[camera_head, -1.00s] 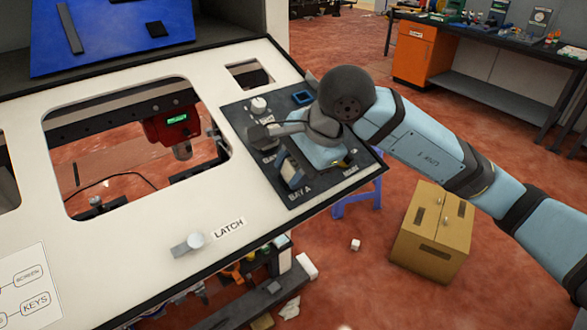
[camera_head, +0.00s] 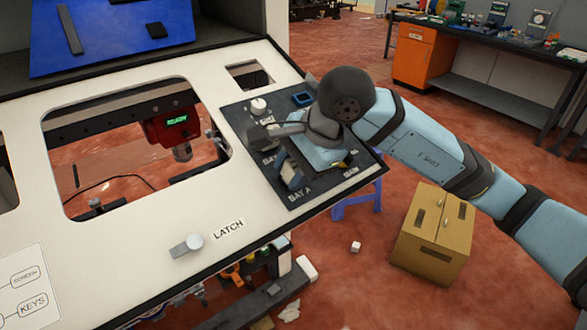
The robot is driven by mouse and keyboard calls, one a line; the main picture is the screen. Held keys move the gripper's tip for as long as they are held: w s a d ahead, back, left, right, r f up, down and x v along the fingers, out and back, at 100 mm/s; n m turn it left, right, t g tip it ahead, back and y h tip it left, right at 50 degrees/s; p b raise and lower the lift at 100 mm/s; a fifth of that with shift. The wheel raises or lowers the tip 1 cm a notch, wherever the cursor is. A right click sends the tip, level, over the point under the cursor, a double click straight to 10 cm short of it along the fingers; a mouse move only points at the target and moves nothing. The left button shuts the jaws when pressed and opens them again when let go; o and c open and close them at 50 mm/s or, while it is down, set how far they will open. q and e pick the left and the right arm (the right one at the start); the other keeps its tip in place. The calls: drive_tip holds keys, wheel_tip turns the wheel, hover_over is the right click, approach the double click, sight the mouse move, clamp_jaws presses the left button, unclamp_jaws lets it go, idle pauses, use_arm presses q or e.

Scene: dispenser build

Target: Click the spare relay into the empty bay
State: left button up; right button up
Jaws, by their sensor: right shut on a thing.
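My right gripper (camera_head: 262,137) is over the dark panel (camera_head: 236,116) at the right of the white console. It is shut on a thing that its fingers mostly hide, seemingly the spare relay. Its fingers are low at the bay whose label is partly covered. I cannot tell whether the held thing is seated there. A dark block with a pale face (camera_head: 291,174) stands tilted in the picture by the BAY A label, just below the gripper. My left gripper is not in view.
A round knob (camera_head: 258,106) and a blue-rimmed square (camera_head: 302,99) are on the panel close to my wrist. A latch handle (camera_head: 188,245) is on the console. A cardboard box (camera_head: 432,235) stands on the floor at the right.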

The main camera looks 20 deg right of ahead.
drive_tip(key=shift+f+b, duration=0.4)
drive_tip(key=shift+b, duration=0.05)
idle(0.6)
drive_tip(key=o, duration=1.1)
drive_tip(key=shift+s, duration=0.1)
drive_tip(key=shift+w+a+f, duration=0.1)
drive_tip(key=shift+w, duration=0.25)
drive_tip(key=o, duration=0.5)
drive_tip(key=shift+s, duration=0.15)
drive_tip(key=shift+r, duration=0.3)
drive_tip(key=shift+p+v, duration=0.55)
drive_tip(key=shift+v, duration=2.35)
